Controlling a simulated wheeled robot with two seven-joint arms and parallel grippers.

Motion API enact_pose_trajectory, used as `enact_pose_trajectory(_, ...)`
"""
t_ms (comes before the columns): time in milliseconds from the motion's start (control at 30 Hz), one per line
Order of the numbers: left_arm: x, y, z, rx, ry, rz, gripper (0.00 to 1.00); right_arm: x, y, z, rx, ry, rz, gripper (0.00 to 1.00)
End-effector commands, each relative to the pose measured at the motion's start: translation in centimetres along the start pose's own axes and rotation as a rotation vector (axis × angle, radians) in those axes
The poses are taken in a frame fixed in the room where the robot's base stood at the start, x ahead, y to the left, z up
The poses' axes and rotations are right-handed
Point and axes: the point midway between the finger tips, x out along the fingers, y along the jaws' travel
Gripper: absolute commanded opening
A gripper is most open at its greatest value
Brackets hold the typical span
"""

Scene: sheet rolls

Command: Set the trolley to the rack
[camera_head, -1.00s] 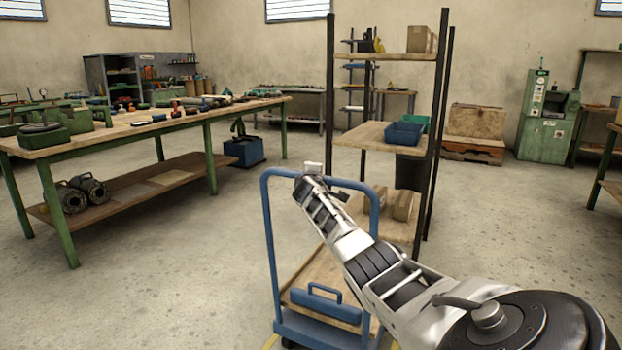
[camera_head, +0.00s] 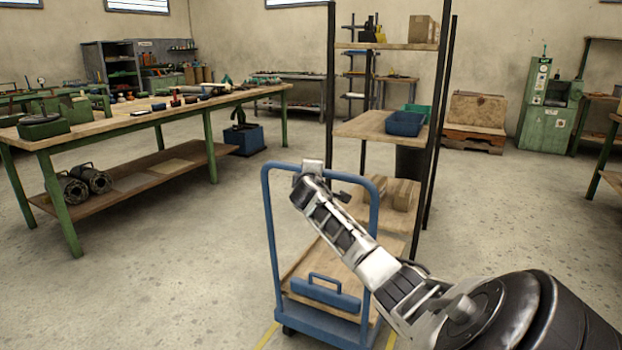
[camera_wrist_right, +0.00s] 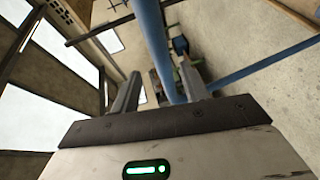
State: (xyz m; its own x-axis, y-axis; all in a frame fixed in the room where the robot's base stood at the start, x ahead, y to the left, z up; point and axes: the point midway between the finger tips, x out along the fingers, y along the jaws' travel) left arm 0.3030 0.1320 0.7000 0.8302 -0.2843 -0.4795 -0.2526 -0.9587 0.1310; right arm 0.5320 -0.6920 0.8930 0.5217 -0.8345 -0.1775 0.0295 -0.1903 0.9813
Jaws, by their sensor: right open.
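The trolley has a blue tubular handle (camera_head: 267,235), a wooden deck (camera_head: 300,262) and a blue front frame (camera_head: 325,328). It stands upright in front of the rack (camera_head: 385,125), which has dark posts and wooden shelves. A blue box with a grip (camera_head: 325,294) is on the trolley's near end. My right gripper (camera_head: 313,166) is at the top bar of the handle. In the right wrist view the blue bar (camera_wrist_right: 158,45) passes between the open fingers (camera_wrist_right: 160,88); contact cannot be told. My arm hides part of the handle and deck. My left gripper is out of view.
Yellow floor lines (camera_head: 267,335) show beside the trolley's near end. The rack holds cardboard boxes (camera_head: 424,29) and a blue bin (camera_head: 404,123). A long green-legged workbench (camera_head: 150,127) stands at the left. The floor between bench and trolley is clear.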

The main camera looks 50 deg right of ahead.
Motion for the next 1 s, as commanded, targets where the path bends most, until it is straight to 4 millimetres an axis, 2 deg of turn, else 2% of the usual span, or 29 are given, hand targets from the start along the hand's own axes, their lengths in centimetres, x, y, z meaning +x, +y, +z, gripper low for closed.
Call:
enact_pose_trajectory(300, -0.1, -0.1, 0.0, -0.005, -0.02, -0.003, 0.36, -6.1, 0.1, 0.0, -0.001, 0.003, 0.001, 0.45)
enact_pose_trajectory(500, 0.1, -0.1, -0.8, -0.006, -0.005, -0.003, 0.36, -8.8, 0.1, 0.0, 0.001, 0.002, 0.002, 0.45)
enact_pose_trajectory(700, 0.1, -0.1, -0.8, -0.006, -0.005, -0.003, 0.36, -9.7, 0.1, 0.1, 0.002, 0.0, 0.002, 0.45)
enact_pose_trajectory(1000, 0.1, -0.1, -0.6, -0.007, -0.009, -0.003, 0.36, -9.7, 0.1, 0.0, 0.002, 0.0, 0.002, 0.45)
